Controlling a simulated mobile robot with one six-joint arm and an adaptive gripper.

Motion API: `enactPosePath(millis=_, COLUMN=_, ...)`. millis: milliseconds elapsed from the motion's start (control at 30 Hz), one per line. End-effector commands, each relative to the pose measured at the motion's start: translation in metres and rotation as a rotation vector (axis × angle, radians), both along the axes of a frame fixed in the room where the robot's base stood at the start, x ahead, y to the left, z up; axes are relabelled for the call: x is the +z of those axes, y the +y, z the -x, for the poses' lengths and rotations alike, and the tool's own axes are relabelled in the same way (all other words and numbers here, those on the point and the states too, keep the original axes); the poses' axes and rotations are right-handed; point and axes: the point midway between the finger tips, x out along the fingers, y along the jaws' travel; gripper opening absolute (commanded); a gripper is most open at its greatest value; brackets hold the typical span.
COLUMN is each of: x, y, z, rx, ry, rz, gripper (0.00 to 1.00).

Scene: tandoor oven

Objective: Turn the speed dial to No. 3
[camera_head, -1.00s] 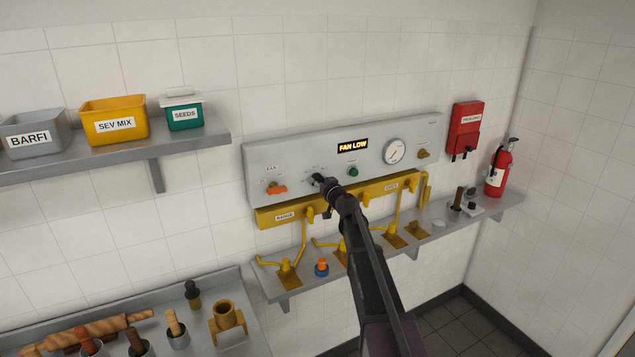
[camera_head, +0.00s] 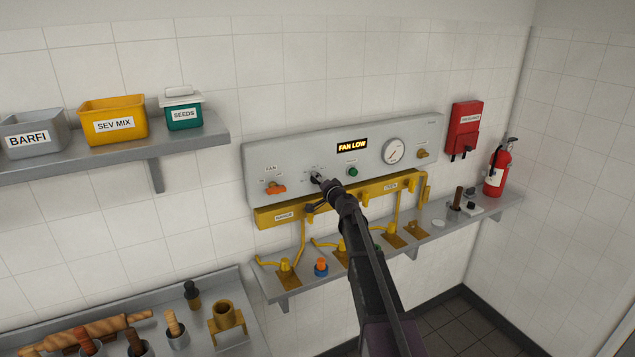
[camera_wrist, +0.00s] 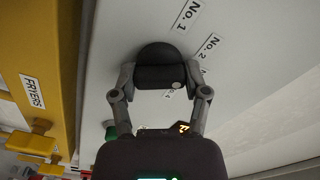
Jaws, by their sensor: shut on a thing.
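The speed dial (camera_wrist: 158,68) is a dark rounded knob on the grey control panel (camera_head: 290,155). My gripper (camera_wrist: 161,76) is shut on it, one finger on each side in the wrist view. A small pale dot shows on the knob's lower right edge. Labels No. 1 (camera_wrist: 187,15) and No. 2 (camera_wrist: 209,50) are readable; a label with a 4 (camera_wrist: 168,94) is partly hidden, and I cannot read a No. 3 label. In the head view my gripper (camera_head: 317,179) covers much of the dial. The display (camera_head: 352,146) reads FAN LOW.
An orange fan knob (camera_head: 276,187) is left of the dial, and a green button (camera_head: 353,171) is right of it. A round gauge (camera_head: 395,151) is farther right. A yellow rail (camera_head: 285,216) runs just below the panel, close to my wrist.

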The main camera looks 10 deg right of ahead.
Motion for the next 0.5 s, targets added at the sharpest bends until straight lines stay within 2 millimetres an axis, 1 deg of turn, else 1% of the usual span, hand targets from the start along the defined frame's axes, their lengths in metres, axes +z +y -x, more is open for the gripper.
enactPosePath(millis=300, x=-0.0002, y=0.0007, z=-0.0009, rx=0.0, ry=0.088, rz=-0.273, gripper=0.12)
enactPosePath(millis=500, x=-0.0004, y=0.0009, z=-0.001, rx=0.001, ry=0.129, rz=-0.4, gripper=0.12)
